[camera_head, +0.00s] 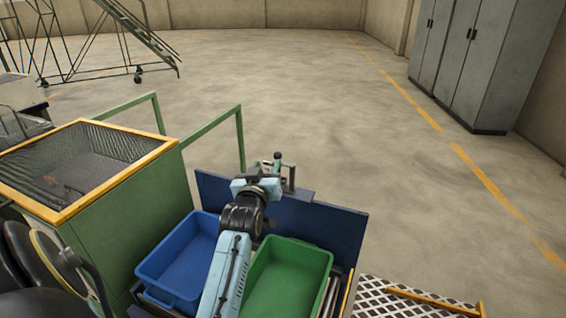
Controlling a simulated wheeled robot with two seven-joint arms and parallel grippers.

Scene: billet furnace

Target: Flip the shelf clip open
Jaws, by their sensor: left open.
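My left arm reaches up from the bottom over the bins, with its light-blue wrist above the dark blue panel (335,228). My left gripper (277,165) is at the panel's top edge, small and partly hidden by the wrist. It is open. A small grey upright piece with a flat bracket (291,180), which looks like the shelf clip, stands at that edge just right of the gripper. I cannot tell whether they touch, or how the clip is set. My right gripper is not in view.
A blue bin (150,268) and a green bin (318,262) sit on the shelf either side of my arm. A green cabinet with a mesh top (150,160) stands left, with green rails behind. Grey lockers (480,60) stand far right. The floor beyond the panel is clear.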

